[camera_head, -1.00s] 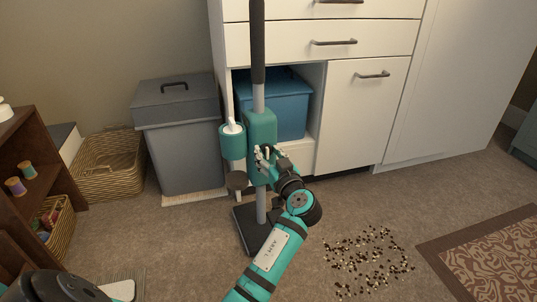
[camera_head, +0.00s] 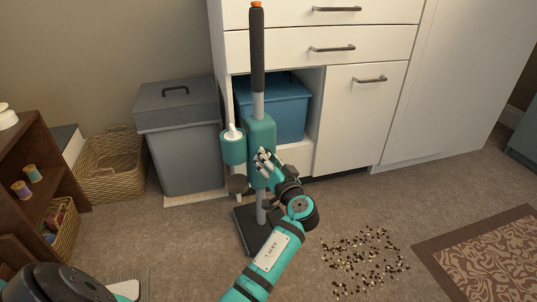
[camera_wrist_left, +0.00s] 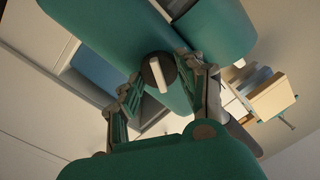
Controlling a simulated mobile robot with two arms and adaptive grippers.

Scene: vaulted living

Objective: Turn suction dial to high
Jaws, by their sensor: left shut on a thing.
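The teal upright vacuum (camera_head: 262,132) stands on its dark floor head, with a black handle and a teal canister (camera_head: 233,148) at its side. The suction dial (camera_wrist_left: 158,74), dark and round with a white pointer bar, shows on the teal body in the wrist view. My left gripper (camera_head: 264,161) is at the front of the vacuum body. In the wrist view its two fingers (camera_wrist_left: 170,80) are on either side of the dial, shut on it. The gripper hides the dial in the head view. Any setting marks cannot be read. My right gripper is out of view.
White cabinets (camera_head: 365,115) and a blue bin (camera_head: 285,105) stand behind the vacuum. A grey lidded bin (camera_head: 180,150), a wicker basket (camera_head: 112,180) and a brown shelf (camera_head: 25,150) are at left. Dark and pale bits (camera_head: 365,262) litter the carpet beside a patterned rug (camera_head: 490,265).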

